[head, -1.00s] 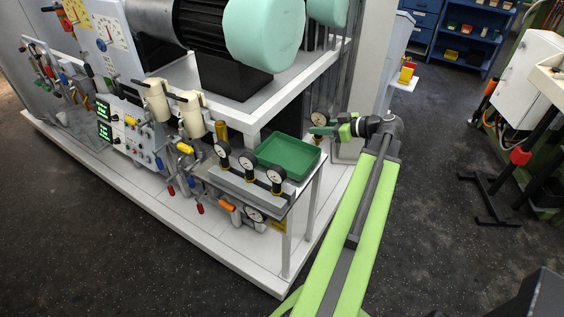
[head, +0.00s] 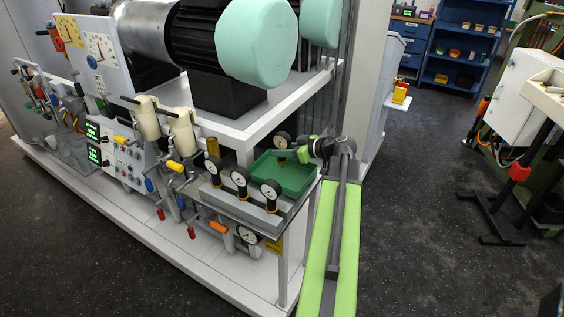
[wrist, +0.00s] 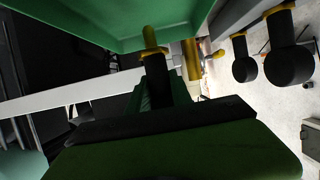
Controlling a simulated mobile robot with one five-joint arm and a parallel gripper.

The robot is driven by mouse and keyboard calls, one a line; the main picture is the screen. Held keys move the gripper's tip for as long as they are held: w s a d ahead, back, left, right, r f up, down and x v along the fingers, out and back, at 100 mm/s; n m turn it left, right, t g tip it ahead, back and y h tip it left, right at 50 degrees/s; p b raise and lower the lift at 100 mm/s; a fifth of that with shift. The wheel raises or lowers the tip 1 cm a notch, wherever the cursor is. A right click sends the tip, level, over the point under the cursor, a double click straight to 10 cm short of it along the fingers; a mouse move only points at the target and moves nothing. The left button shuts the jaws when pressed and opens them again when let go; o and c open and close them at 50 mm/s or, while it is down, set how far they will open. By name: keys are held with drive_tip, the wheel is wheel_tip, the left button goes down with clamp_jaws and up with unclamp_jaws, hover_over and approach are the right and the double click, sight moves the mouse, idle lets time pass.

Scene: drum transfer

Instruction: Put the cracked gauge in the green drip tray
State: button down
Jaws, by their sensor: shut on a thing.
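In the head view my gripper (head: 300,153) is shut on a round gauge (head: 283,141) with a pale dial, a dark rim and a brass stem pointing down. Any crack in its dial is too small to tell. The gauge is held upright over the back part of the green drip tray (head: 288,183); the tray looks empty. In the wrist view the held gauge's dark body (wrist: 156,72) stands between my fingers, with its brass stem toward the green tray (wrist: 95,30). I cannot tell whether the stem touches the tray.
Three similar gauges stand in a grey rack in front of the tray, among them a middle gauge (head: 240,177) and a right gauge (head: 271,190). Another gauge (head: 248,235) sits lower down. A motor (head: 230,45) stands on the shelf behind.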

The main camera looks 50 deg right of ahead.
sight(286, 159)
drive_tip(key=shift+f+b, duration=1.65)
drive_tip(key=shift+f, duration=0.4)
drive_tip(key=c, duration=1.1)
unclamp_jaws()
drive_tip(key=shift+r, duration=0.1)
drive_tip(key=shift+c, duration=0.2)
drive_tip(key=shift+r+p, duration=0.2)
drive_tip(key=shift+p, duration=0.1)
drive_tip(key=p+v, duration=0.4)
drive_tip(key=v, duration=0.8)
drive_tip(key=shift+p, duration=0.3)
